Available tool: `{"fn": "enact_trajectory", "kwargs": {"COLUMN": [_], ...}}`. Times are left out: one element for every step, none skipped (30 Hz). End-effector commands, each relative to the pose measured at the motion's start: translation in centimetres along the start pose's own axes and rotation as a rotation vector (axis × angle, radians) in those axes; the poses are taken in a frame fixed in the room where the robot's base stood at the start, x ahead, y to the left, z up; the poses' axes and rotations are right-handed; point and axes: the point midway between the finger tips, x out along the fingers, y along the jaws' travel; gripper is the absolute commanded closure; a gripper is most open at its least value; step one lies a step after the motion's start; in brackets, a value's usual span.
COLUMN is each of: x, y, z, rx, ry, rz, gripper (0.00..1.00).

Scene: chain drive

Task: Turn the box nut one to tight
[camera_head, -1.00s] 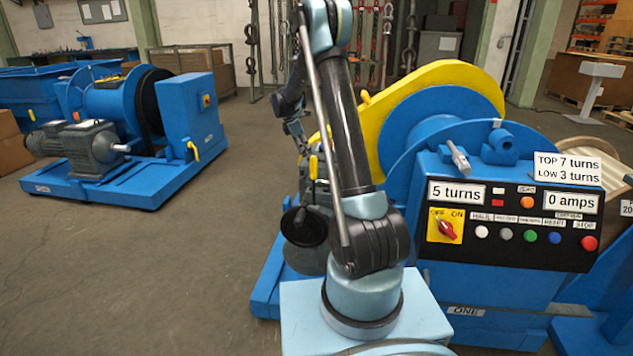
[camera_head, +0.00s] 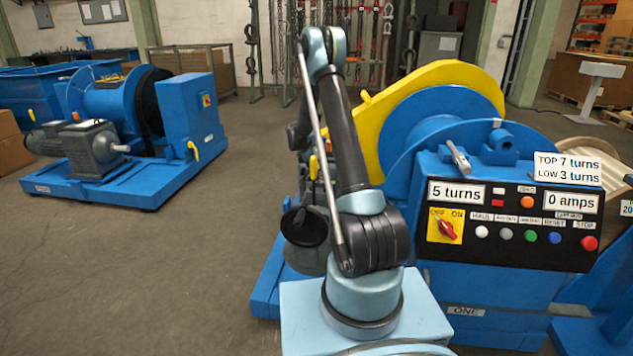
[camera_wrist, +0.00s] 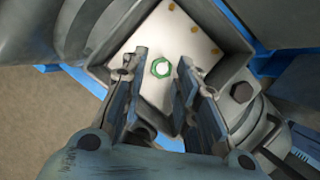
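The box nut (camera_wrist: 161,68) shows in the wrist view as a small green hexagonal nut. It sits on the white floor of an open grey terminal box (camera_wrist: 92,72). My gripper (camera_wrist: 161,58) is open and empty, its two fingers apart, one to each side of the nut in the picture. How far the fingertips are above the nut, I cannot tell. In the head view my gripper is hidden behind my arm. The blue machine marked ONE (camera_head: 500,290) stands at right, with a grey motor (camera_head: 306,258) partly behind my arm.
A dark hex bolt (camera_wrist: 242,92) is outside, at right. The control panel (camera_head: 510,225) reads 5 turns and 0 amps. The floor (camera_head: 150,270) at left is clear.

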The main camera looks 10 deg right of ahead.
Motion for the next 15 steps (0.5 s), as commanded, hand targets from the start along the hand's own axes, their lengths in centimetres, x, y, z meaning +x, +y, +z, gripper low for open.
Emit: {"fn": "enact_trajectory", "kwargs": {"x": [0.7, 1.0, 1.3, 1.5, 1.6, 1.8, 1.9, 2.0, 2.1, 2.1, 2.1, 2.1, 2.1, 2.1, 2.1], "y": [0.0, 0.0, 0.0, 0.0, 0.0, 0.0, 0.0, 0.0, 0.0, 0.0, 0.0, 0.0, 0.0, 0.0, 0.0], "z": [0.0, 0.0, 0.0, 0.0, 0.1, 0.1, 0.0, 0.0, 0.0, 0.0, 0.0, 0.0, 0.0, 0.0, 0.0], "rx": [0.001, 0.001, 0.001, 0.0, 0.0, 0.0, 0.0, 0.0, 0.0, 0.0, 0.0, 0.0, 0.0, 0.0, 0.0], "ry": [0.0, 0.0, 0.0, 0.0, 0.0, 0.0, 0.0, 0.0, 0.0, 0.0, 0.0, 0.0, 0.0, 0.0, 0.0], "rz": [0.0, 0.0, -0.001, -0.001, -0.001, -0.001, -0.001, -0.001, -0.001, -0.001, -0.001, 0.0, 0.0, -0.001, -0.001], "gripper": [0.72, 0.72, 0.72, 0.72, 0.72, 0.72, 0.72, 0.72, 0.72, 0.72, 0.72, 0.72, 0.72, 0.72, 0.72]}}
